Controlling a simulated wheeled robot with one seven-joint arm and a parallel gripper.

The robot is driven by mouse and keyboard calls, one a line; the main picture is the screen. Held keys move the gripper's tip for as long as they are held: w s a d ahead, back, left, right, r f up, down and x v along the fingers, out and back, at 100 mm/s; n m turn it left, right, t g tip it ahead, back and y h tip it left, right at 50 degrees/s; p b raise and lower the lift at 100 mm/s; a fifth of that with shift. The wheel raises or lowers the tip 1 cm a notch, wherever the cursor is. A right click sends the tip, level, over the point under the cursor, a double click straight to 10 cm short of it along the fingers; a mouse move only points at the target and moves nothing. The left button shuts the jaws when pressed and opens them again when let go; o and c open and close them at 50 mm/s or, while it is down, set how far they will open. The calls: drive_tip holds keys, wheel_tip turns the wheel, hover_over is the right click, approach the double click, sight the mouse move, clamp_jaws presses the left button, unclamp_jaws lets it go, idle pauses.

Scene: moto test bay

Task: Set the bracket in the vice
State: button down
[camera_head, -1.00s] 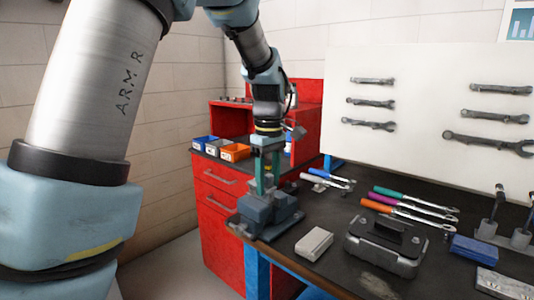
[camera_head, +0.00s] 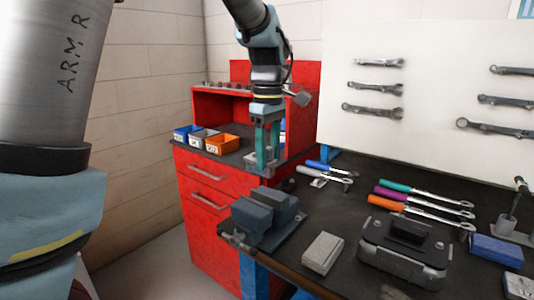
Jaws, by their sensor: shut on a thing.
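The vice (camera_head: 268,222) is a dark blue-grey block on the near left corner of the dark workbench, with its jaws facing up. My gripper (camera_head: 262,168) points down with teal fingers, above and behind the vice in the picture. It is shut on a small grey bracket (camera_head: 257,169), which sits at the fingertips and is partly hidden by them. The bracket appears apart from the vice. Its exact shape is too small to tell.
A red cabinet (camera_head: 208,225) stands behind, with blue, grey and orange bins (camera_head: 222,143) on top. On the bench are a light grey box (camera_head: 323,253), a dark case (camera_head: 403,252), coloured-handled tools (camera_head: 420,203) and a blue box (camera_head: 497,250). Wrenches hang on the white board (camera_head: 430,130).

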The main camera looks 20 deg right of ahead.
sight(269, 176)
wheel_tip(269, 176, down, 4)
drive_tip(key=b, duration=0.3)
drive_tip(key=shift+r, duration=0.2)
drive_tip(key=shift+f+b, duration=0.45)
drive_tip(key=shift+f, duration=0.6)
drive_tip(key=shift+p, duration=0.55)
drive_tip(key=shift+f+b, duration=1)
drive_tip(key=shift+f, duration=0.95)
drive_tip(key=shift+c, duration=1.3)
unclamp_jaws()
